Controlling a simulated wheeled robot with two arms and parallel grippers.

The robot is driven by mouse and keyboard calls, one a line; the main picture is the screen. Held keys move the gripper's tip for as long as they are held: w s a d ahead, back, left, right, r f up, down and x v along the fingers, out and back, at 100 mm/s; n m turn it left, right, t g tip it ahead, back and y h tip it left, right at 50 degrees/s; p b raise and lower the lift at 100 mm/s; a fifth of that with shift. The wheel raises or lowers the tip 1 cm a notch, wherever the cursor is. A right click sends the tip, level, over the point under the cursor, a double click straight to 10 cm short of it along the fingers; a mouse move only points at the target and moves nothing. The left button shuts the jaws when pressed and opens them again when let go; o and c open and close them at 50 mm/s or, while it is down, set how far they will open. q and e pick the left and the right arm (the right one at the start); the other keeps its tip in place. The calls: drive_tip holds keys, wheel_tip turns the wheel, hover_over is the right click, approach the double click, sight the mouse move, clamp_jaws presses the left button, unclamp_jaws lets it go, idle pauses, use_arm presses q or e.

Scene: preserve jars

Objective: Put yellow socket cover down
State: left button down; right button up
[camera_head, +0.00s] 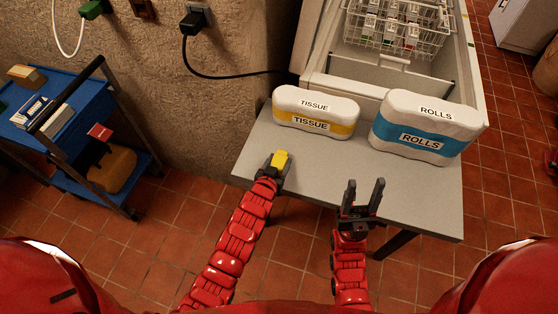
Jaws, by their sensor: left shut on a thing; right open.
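The yellow socket cover (280,158) is a small yellow block at the left part of the grey table. My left gripper (277,167) is shut on it, at or just above the table top; I cannot tell whether the cover touches the surface. My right gripper (363,194) is open and empty over the table's front edge, fingers pointing away from me. The grey table (420,200) has bare surface between and around the grippers.
A yellow-banded tissue pack (315,108) and a blue-banded rolls pack (425,128) stand along the table's back. Behind is an open chest with a wire basket (400,25). A blue cart (70,120) stands left. A plugged socket (196,18) is on the wall.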

use_arm(q)
drive_tip(key=shift+f, duration=0.25)
drive_tip(key=shift+c, duration=0.9)
unclamp_jaws()
drive_tip(key=shift+r, duration=0.1)
